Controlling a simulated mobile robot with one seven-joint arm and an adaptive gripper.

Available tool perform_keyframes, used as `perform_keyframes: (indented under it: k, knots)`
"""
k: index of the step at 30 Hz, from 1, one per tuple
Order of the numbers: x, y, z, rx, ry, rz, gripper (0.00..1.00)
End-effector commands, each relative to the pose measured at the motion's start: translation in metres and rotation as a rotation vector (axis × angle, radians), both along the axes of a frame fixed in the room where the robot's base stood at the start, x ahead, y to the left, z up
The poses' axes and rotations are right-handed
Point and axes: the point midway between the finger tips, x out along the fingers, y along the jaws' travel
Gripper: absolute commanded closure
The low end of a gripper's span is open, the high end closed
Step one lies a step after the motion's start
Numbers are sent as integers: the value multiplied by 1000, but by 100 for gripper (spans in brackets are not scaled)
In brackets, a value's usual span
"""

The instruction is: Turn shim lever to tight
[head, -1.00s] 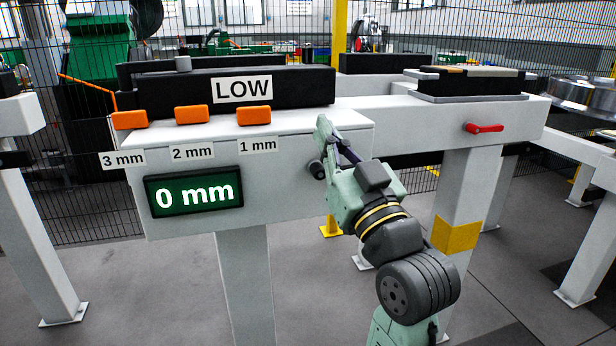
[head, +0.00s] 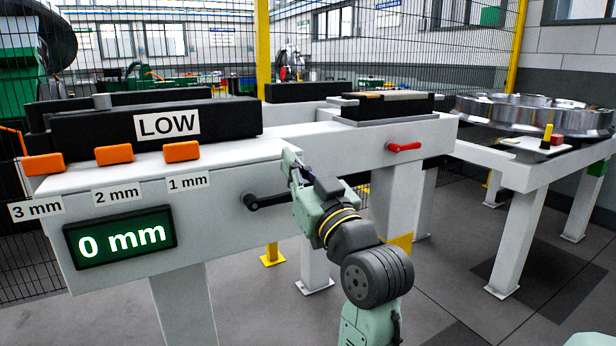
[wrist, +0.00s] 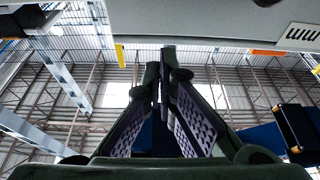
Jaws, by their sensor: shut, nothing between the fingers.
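A black lever (head: 271,199) with a round knob at its left end lies nearly level on the front face of the white bench beam. Its right end is hidden behind my gripper. A red lever (head: 404,147) sits further right on the beam's front. Neither shows a "tight" mark. My gripper (head: 291,160) is shut and empty, pointing up by the beam's front edge, just right of the black lever; I cannot tell whether they touch. In the wrist view the closed fingers (wrist: 164,65) show below the pale underside of a beam, and no lever is clear.
A green display (head: 120,238) reads 0 mm. Orange blocks (head: 182,152) marked 1, 2 and 3 mm line the ledge below a black block (head: 95,133) with a LOW sign. A metal wheel (head: 530,114) lies on the right-hand table. Floor right of the arm is clear.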

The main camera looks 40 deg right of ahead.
Motion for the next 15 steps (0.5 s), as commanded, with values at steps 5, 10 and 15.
perform_keyframes:
  k: [5,10,15]
  knots:
    - [-3,-2,-30,6,2,-3,100]
    - [-4,-1,-39,3,0,-1,100]
    - [-4,-1,-40,2,-1,-1,100]
